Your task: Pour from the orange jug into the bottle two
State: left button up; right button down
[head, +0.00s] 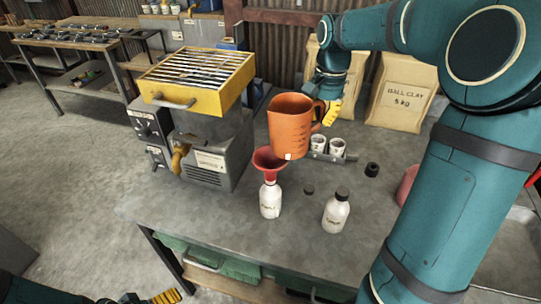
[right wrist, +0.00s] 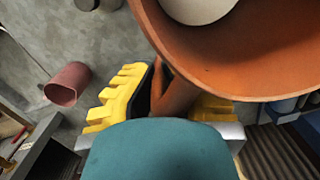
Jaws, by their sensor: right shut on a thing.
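The orange jug (head: 290,128) is held about upright in the air, just above and right of the red funnel (head: 268,158) in the head view. My right gripper (head: 328,112) is shut on its handle (right wrist: 178,92); the yellow fingers flank the handle in the right wrist view. Pale contents (right wrist: 196,8) show inside the jug. The funnel stands in the mouth of a white bottle (head: 270,201). A second white bottle (head: 336,212) with a dark cap stands to its right. The labels are too small to read. My left gripper (head: 165,297) is partly cut off at the lower left.
A dark loose cap (head: 308,190) lies between the bottles, and a black cylinder (head: 372,169) stands farther right. A grey machine with a yellow top (head: 200,80) stands left, white cups (head: 337,147) behind. A pink cup (right wrist: 68,84) and clay bags (head: 402,95) are right.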

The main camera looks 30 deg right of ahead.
aim_at(323, 106)
jog(key=shift+r+p, duration=1.55)
jog(key=shift+p, duration=0.05)
jog(key=shift+s+f, duration=0.1)
